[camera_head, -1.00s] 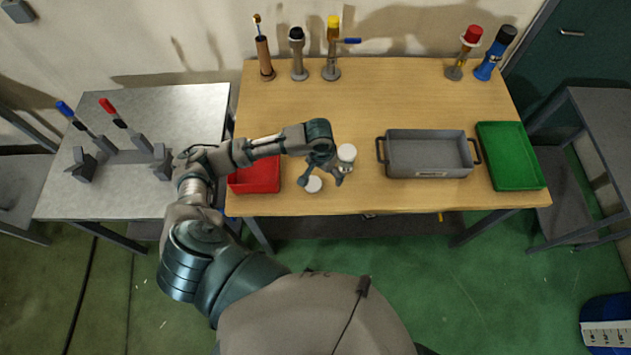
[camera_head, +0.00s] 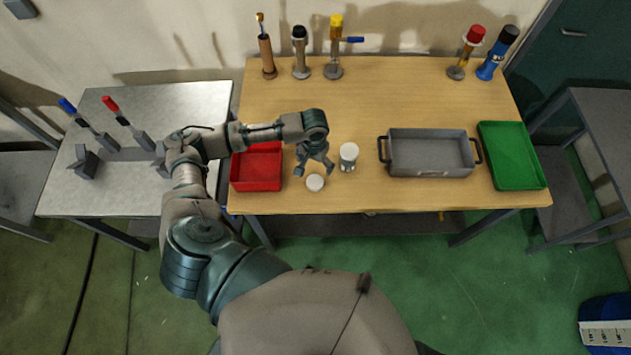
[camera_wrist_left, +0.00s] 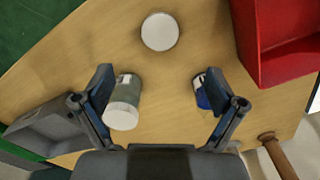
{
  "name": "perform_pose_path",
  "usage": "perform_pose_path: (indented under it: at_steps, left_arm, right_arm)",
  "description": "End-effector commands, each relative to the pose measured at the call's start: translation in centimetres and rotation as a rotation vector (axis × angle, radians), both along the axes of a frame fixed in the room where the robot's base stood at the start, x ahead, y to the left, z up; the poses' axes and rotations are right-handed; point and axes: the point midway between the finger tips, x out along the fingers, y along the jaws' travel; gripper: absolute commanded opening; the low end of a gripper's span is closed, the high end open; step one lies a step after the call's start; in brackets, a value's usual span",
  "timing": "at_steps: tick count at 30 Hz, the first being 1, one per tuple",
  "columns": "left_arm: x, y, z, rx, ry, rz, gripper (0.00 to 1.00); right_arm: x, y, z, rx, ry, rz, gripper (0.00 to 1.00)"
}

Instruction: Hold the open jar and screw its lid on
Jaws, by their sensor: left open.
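A small glass jar (camera_head: 348,161) with a white top stands upright on the wooden table. I cannot tell if the white is a cap or the contents. A flat round white piece, seemingly the lid (camera_head: 315,183), lies on the table left of and nearer than the jar. My left gripper (camera_head: 315,166) is open and empty, left of the jar and above and beyond the lid. In the left wrist view the open fingers (camera_wrist_left: 160,80) point toward the lid (camera_wrist_left: 160,31), and the jar (camera_wrist_left: 123,102) shows beside one finger. My right gripper is out of view.
A red tray (camera_head: 234,177) is left of the gripper. A grey handled bin (camera_head: 430,173) and a green tray (camera_head: 515,158) are on the right. Several tools stand along the back edge. The table's middle behind the jar is clear.

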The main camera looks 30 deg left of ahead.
Motion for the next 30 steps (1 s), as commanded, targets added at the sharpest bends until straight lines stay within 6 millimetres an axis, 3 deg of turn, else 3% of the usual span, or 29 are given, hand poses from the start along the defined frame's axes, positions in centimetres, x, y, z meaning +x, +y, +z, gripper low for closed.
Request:
perform_pose_path:
  at_steps: [3,9,23,30]
  left_arm:
    - [-0.1,-0.1,-2.6,0.001,0.003,-0.001,0.95]
    - [0.0,-0.3,-5.9,0.002,0.002,-0.001,0.95]
    - [0.0,-0.1,-6.9,0.001,0.0,-0.001,0.95]
    - [0.3,-0.1,-9.9,0.002,0.001,-0.001,0.95]
  right_arm:
    - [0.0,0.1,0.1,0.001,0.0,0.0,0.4]
    - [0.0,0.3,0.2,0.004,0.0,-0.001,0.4]
    - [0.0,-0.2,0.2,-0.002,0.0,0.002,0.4]
    - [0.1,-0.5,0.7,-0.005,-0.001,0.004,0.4]
